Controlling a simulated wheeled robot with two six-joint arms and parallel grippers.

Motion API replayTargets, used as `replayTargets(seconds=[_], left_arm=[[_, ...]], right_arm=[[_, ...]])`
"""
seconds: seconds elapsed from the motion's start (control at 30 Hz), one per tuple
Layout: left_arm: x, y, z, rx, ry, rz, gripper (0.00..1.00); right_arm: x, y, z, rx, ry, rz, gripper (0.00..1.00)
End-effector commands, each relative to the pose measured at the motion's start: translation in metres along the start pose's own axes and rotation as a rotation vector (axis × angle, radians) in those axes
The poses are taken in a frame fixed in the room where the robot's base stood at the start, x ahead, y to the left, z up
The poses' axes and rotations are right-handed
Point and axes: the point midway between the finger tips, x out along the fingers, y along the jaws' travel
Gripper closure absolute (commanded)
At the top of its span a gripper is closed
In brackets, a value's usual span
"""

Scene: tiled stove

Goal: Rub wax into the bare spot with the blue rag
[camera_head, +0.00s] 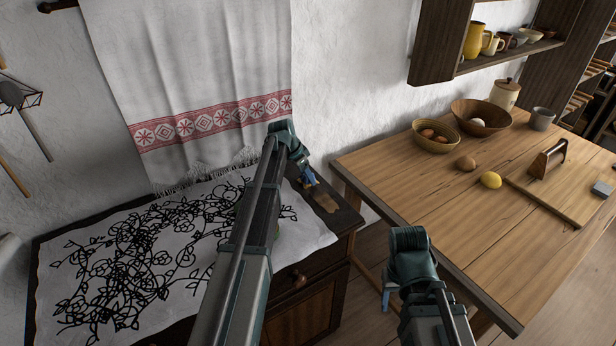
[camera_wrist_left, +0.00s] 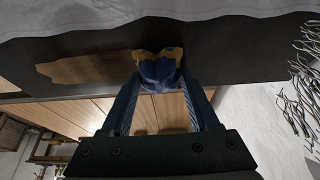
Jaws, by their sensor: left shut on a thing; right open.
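My left gripper (camera_head: 308,181) is shut on the blue rag (camera_wrist_left: 158,70), which shows yellow-brown patches, in the left wrist view. The rag is bunched between the two fingertips, against or just above the dark top of the chest (camera_head: 346,218); contact is hard to tell. The bare spot (camera_head: 325,201) is a lighter brown patch on that dark top, near its right end. In the left wrist view the bare spot (camera_wrist_left: 88,69) lies left of the rag, reaching close to it. My right gripper (camera_head: 388,296) is open and empty, low between the chest and the table.
A white cloth with black floral pattern (camera_head: 130,255) covers most of the chest top. A fringed towel (camera_head: 200,70) hangs behind. Open floor lies between chest and table.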

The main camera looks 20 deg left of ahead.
Motion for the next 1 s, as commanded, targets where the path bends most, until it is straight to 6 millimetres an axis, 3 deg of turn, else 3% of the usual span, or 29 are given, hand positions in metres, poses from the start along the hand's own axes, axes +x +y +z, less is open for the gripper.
replayTargets(seconds=[0.5,1.0], left_arm=[[0.001,-0.036,0.0,-0.001,0.0,0.0,0.83],[-0.001,-0.03,0.0,0.001,0.0,0.0,0.83]], right_arm=[[0.001,0.0,0.0,0.0,0.0,0.0,0.43],[-0.001,0.0,0.0,0.0,0.0,0.0,0.43]])
